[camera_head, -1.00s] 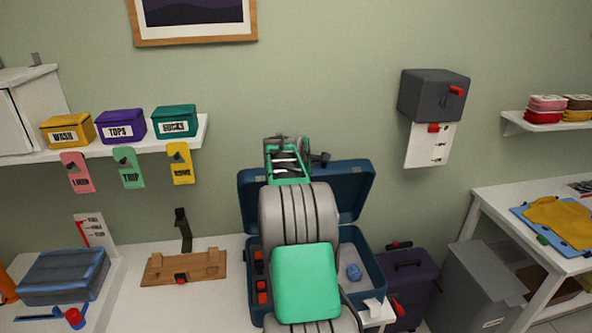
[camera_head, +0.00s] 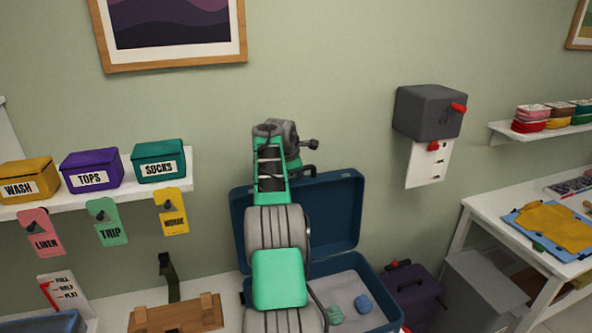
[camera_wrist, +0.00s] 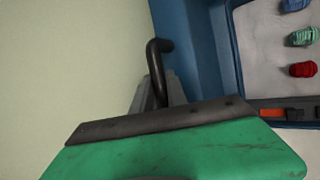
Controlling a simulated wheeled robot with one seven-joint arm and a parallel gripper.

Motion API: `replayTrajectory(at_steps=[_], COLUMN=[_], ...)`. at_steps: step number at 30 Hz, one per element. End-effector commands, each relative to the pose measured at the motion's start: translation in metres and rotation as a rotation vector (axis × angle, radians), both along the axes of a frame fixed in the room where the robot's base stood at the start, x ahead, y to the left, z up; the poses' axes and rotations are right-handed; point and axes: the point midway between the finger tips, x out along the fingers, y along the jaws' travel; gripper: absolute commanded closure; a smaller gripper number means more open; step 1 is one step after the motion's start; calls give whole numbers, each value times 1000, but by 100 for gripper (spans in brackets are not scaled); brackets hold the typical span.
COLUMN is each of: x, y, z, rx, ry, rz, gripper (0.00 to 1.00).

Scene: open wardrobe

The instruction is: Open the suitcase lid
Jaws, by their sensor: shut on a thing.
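The blue suitcase stands on the white table, with its lid (camera_head: 338,215) raised to roughly upright and its pale-lined base (camera_head: 350,287) exposed. In the wrist view the lid (camera_wrist: 185,45) is a blue band beside the base lining (camera_wrist: 265,65). A dark bent handle (camera_wrist: 157,62) stands at the lid's outer edge. My gripper (camera_wrist: 160,98) is shut on this handle, though the green gripper body hides part of the grasp. In the head view my arm covers the left part of the suitcase and hides the fingertips.
A blue bundle (camera_head: 363,304) and a green bundle (camera_head: 336,314) lie in the suitcase; a red one (camera_wrist: 303,69) shows in the wrist view. Shelf bins (camera_head: 92,171) with hanging tags are left. A grey wall box (camera_head: 430,111) and purple case (camera_head: 414,290) are right.

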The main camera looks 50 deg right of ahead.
Motion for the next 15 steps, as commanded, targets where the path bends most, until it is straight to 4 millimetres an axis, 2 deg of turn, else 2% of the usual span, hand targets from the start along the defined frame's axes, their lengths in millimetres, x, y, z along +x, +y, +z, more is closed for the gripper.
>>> replayTrajectory(at_steps=[6,7,10,15], x=[1,1,0,-1], y=[2,2,1,1], z=[-6,-6,-6,-6], rx=[9,10,9,10], ry=[7,8,7,6], rz=[6,5,3,0], gripper=[100,81,73,73])
